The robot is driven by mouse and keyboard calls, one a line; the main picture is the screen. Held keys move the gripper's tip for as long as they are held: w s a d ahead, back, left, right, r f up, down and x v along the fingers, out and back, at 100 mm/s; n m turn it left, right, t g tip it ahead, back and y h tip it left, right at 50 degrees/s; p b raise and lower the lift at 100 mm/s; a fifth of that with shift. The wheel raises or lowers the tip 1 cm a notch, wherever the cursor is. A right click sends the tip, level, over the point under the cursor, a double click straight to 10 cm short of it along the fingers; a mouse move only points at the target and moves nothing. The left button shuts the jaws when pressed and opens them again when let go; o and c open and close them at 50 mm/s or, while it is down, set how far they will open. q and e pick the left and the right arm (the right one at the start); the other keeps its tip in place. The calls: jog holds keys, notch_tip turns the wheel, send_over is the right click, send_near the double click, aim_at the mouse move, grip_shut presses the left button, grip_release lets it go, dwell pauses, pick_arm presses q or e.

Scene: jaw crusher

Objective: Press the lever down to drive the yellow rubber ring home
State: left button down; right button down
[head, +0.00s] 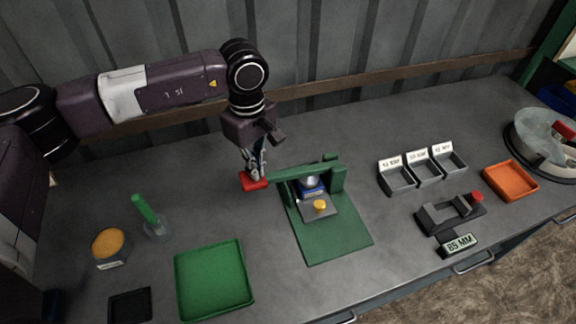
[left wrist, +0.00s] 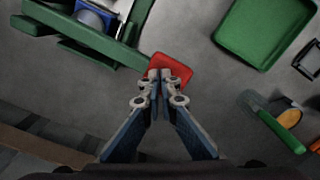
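The green lever press (head: 336,238) stands mid-table. Its lever (head: 296,171) reaches left, roughly level, and ends in a red grip (head: 255,184); the grip also shows in the left wrist view (left wrist: 176,69). Under the lever is a blue part (head: 311,190) with a silvery top. A small yellow piece (head: 320,206) is in front of it; I cannot tell whether this is the rubber ring. My left gripper (head: 253,176) points down at the red grip. In the left wrist view its fingertips (left wrist: 160,76) are together over the grip's edge; contact is unclear. My right gripper is out of view.
A green tray (head: 213,281), an orange-topped jar (head: 109,245) and a green-handled tool in a clear holder (head: 148,216) stand left of the press. Small labelled bins (head: 426,172), a grey fixture (head: 434,219) and an orange tray (head: 511,181) are at right. A corrugated wall closes the back.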

pick_arm(q)
jog(key=shift+s+d+f+b, duration=0.1)
jog(key=shift+d+f+b, duration=0.05)
jog(key=shift+f+b, duration=0.7)
jog(key=shift+f, duration=0.15)
jog(key=shift+w+r+p, duration=0.2)
jog(key=shift+r+p, duration=0.4)
jog(key=shift+r, duration=0.3)
jog(key=shift+r+p, duration=0.55)
jog(key=shift+r, duration=0.85)
notch_tip(320, 180, up, 7)
jog(key=p, duration=0.2)
jog(key=shift+f+p, duration=0.2)
jog(key=shift+p, duration=0.15)
